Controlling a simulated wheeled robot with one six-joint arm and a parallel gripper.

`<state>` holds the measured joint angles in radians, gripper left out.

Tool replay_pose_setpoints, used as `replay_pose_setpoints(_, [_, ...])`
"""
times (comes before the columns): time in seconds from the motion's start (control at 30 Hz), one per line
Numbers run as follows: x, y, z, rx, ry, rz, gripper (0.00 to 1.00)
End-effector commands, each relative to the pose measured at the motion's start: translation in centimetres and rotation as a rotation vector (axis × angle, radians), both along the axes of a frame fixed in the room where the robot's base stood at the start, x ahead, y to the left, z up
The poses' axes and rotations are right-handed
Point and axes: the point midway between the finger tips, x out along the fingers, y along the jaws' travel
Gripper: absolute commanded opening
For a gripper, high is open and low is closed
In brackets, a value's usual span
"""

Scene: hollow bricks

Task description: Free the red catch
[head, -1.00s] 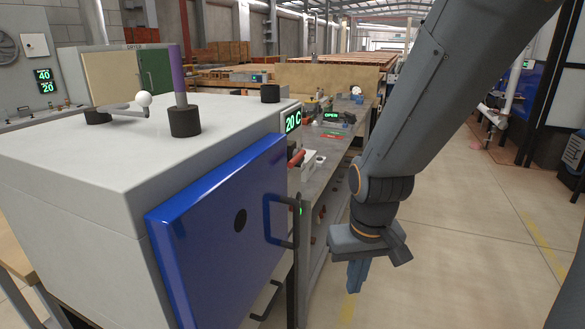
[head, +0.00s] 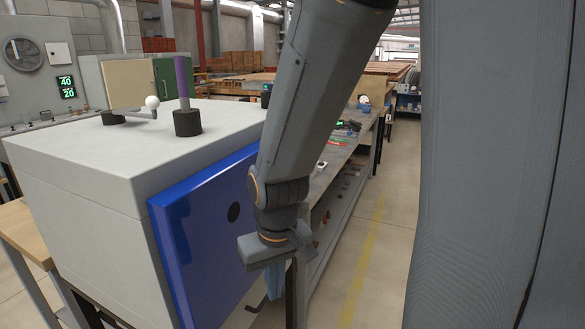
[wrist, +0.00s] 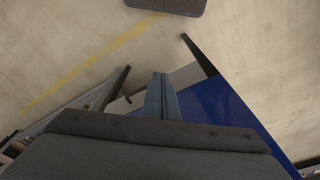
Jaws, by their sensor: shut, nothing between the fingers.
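I cannot make out the red catch in either current view; my arm covers the right edge of the blue door and the area beside it. The blue door (head: 200,240) is on the front of a grey box-shaped cabinet (head: 130,165). My gripper (head: 273,288) points down in front of the door's right part, shut and empty. In the wrist view its closed fingers (wrist: 160,78) show over the floor, with the blue door (wrist: 235,112) to their right.
A long workbench (head: 340,150) runs back behind my arm. Open floor (head: 385,235) with a yellow line lies right of the bench. A large grey part fills the right side.

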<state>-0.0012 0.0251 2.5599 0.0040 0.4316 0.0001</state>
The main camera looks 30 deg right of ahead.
Motion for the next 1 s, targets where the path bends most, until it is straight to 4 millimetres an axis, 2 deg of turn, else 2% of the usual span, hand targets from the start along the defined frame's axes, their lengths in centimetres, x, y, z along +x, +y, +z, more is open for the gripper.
replay_pose_setpoints(0.17, [0.8,-1.2,-0.1,0.043,0.023,-0.166,0.00])
replay_pose_setpoints(0.27, [1.9,-2.9,0.0,0.121,0.060,-0.427,0.00])
replay_pose_setpoints(0.47, [5.9,-7.1,1.8,0.409,0.169,-1.124,0.00])
replay_pose_setpoints(0.57, [8.4,-9.7,3.7,0.596,0.232,-1.440,0.00])
replay_pose_setpoints(0.7, [11.8,-14.4,7.6,0.888,0.322,-1.794,0.00])
replay_pose_setpoints(0.9, [14.4,-20.6,13.1,1.241,0.427,-2.056,0.00])
replay_pose_setpoints(1.0, [14.8,-22.5,14.8,1.343,0.461,-2.104,0.00])
